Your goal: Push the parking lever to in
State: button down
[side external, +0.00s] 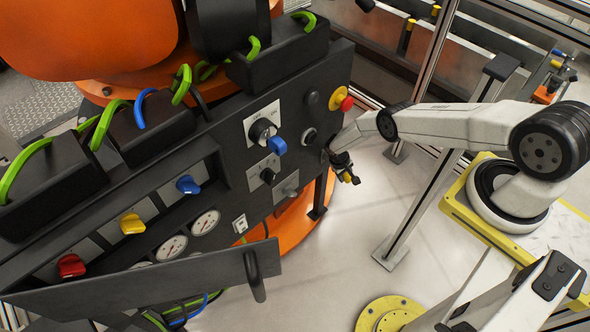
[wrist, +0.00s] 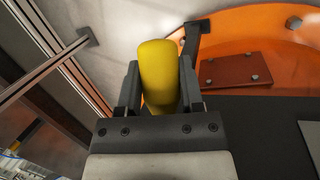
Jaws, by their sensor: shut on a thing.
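My gripper (side external: 344,167) is at the right end of the black control panel (side external: 222,142) in the side external view. In the wrist view my gripper (wrist: 159,84) has its two dark fingers on either side of a rounded yellow handle (wrist: 158,62), shut on it. The yellow handle also shows as a small yellow patch (side external: 347,177) in the side external view. It may be the parking lever; I can read no label for it. Its mount on the panel is hidden by the gripper, so I cannot tell its position.
Beside the gripper, the panel carries a red button (side external: 346,103), a blue-handled knob (side external: 278,145) and a black knob (side external: 267,176). Blue, yellow and red valves and gauges are farther left. A metal post (side external: 424,207) stands to the right. An orange base (side external: 299,222) lies below.

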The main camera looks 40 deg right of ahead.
aim_at(346, 173)
jog(key=shift+s+d+r+g, duration=0.15)
jog(key=shift+r+g, duration=0.25)
jog(key=shift+g, duration=0.2)
jog(key=shift+r, duration=0.2)
jog(key=shift+g, duration=0.3)
jog(key=shift+c, duration=1.2)
grip_release()
jog(key=shift+w+a+r, duration=0.2)
jog(key=shift+a+r, duration=0.1)
jog(key=shift+r, duration=0.3)
jog(key=shift+v, duration=0.85)
jog(key=shift+r, duration=3.45)
